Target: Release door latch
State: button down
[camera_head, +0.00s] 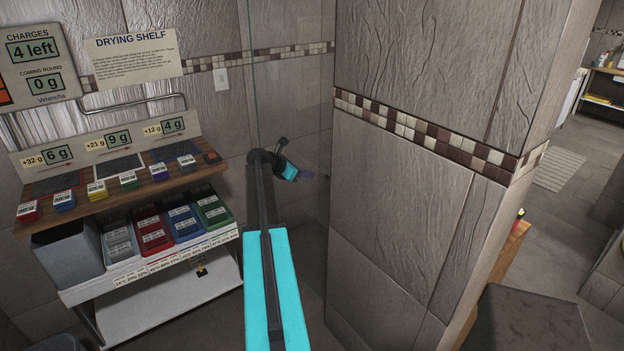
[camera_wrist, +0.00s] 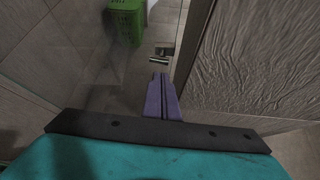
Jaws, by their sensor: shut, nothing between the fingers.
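My gripper (camera_head: 306,175) is at the end of my arm, beside the tiled wall corner in the head view. In the wrist view its purple fingers (camera_wrist: 160,80) are together, with nothing between them. A small metal and dark fitting (camera_wrist: 162,51) shows just beyond the fingertips in the wrist view, apart from them in the picture; I cannot tell whether it is the door latch. A clear glass pane (camera_wrist: 105,65) seems to stand left of the fingers, and its thin greenish edge (camera_head: 254,75) shows in the head view. No latch can be made out in the head view.
A tiled wall block (camera_head: 430,130) stands close right of my gripper. A drying shelf (camera_head: 120,195) with coloured blocks and bins is at left. A green basket (camera_wrist: 125,20) lies beyond the fingers in the wrist view. Open floor (camera_head: 545,215) shows at far right.

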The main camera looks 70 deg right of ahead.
jog(key=shift+b+v, duration=0.6)
jog(key=shift+v, duration=1.8)
jog(key=c, duration=2.5)
grip_release()
jog(key=shift+s, duration=0.1)
